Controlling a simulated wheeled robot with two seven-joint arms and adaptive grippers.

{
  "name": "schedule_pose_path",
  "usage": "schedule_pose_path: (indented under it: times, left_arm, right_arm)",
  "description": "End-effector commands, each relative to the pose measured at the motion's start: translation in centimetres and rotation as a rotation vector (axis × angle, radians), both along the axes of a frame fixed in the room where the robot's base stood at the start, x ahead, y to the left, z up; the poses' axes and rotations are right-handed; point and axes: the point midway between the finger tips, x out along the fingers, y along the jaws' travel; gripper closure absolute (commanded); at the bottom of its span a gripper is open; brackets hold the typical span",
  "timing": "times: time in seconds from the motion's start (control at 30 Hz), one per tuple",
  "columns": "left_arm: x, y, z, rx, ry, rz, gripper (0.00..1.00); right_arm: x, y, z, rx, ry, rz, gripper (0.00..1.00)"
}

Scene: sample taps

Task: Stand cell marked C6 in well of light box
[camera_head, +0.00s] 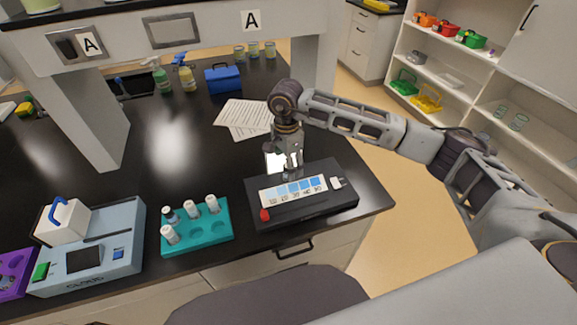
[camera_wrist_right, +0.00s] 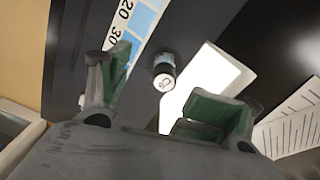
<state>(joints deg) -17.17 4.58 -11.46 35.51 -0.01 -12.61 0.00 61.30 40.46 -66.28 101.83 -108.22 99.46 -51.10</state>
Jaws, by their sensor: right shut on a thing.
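The light box (camera_head: 258,192) is a dark box with a blue graded strip, a red button and a bright white panel (camera_head: 285,160) behind. In the right wrist view, a small cell (camera_wrist_right: 163,77) with a white marked cap is over the dark top beside the lit panel (camera_wrist_right: 205,78). The mark looks like C6 but is small. My left gripper is out of view.
A teal rack (camera_head: 222,236) with several white-capped cells stands left of the light box. A pale blue instrument (camera_head: 118,255) is farther left. Papers (camera_head: 240,118) lie behind the box. The bench's right edge is close to the box.

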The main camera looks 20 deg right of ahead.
Motion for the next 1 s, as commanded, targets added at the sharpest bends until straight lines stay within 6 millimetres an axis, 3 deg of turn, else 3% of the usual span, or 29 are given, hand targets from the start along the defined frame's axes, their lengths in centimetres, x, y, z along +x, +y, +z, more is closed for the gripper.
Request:
schedule_pose_path:
  times: [0.03,0.57,0.6,0.8,0.83,0.9,1.0]
  left_arm:
    - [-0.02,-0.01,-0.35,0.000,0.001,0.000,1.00]
    - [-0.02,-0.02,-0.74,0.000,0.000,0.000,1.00]
    - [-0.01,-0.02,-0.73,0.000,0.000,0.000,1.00]
    - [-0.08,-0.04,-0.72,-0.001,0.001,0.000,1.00]
    - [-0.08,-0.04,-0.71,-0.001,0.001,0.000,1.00]
    - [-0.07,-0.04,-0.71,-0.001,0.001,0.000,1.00]
    - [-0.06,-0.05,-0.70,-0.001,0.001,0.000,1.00]
  right_arm:
    - [-1.13,-0.35,-2.71,-0.020,0.047,0.002,0.67]
    - [-0.97,-0.74,-2.46,-0.025,0.050,-0.001,0.73]
    - [-0.97,-0.75,-2.46,-0.025,0.050,-0.002,0.40]
    - [-0.89,-0.78,-2.41,-0.026,0.048,-0.003,0.14]
    - [-0.90,-0.78,-2.42,-0.026,0.047,-0.003,0.20]
    - [-0.88,-0.79,-2.41,-0.026,0.047,-0.004,0.14]
    - [-0.85,-0.81,-2.42,-0.026,0.045,-0.004,0.14]
